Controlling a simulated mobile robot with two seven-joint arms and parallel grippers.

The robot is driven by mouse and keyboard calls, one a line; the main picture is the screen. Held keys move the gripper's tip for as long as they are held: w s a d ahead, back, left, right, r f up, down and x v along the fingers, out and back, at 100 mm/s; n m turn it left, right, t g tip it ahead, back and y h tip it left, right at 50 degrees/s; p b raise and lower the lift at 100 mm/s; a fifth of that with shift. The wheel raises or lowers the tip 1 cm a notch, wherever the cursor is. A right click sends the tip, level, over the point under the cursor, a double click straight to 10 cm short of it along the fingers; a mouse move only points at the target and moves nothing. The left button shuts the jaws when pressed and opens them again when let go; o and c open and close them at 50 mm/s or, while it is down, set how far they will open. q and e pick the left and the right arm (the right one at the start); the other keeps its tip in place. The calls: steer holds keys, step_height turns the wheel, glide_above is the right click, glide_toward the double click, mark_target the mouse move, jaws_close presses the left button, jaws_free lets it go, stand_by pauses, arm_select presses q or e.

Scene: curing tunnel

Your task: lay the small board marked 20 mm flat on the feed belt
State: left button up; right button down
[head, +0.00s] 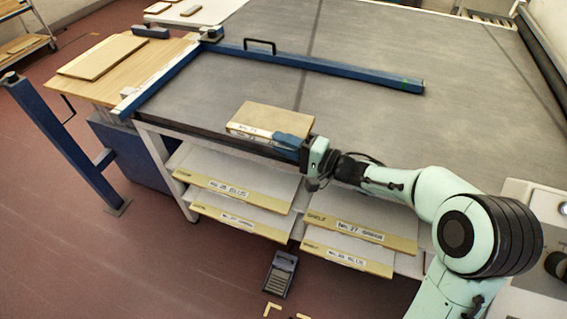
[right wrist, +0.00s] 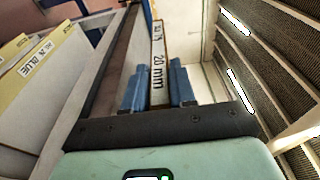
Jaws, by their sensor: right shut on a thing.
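The small board (head: 268,117) is a tan slab with a white label along its front edge. It is over the front edge of the grey feed belt (head: 350,130), its broad face up. My right gripper (head: 290,141) is shut on the board's front right part with its blue fingers. In the right wrist view the board's edge (right wrist: 158,50) reads "20 mm" and stands between the two blue fingers (right wrist: 158,90). I cannot tell whether the board touches the belt. My left gripper is not in view.
A blue guide bar (head: 320,66) with a black handle crosses the belt behind the board. A wooden side table (head: 120,88) with a larger board (head: 102,57) is at the left. Labelled shelves (head: 232,188) sit below the belt's front edge. The belt right of the board is clear.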

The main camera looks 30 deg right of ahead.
step_height(320, 180, down, 6)
steer(key=shift+r+b, duration=0.1)
steer(key=shift+b, duration=0.7)
steer(key=c, duration=0.9)
jaws_free()
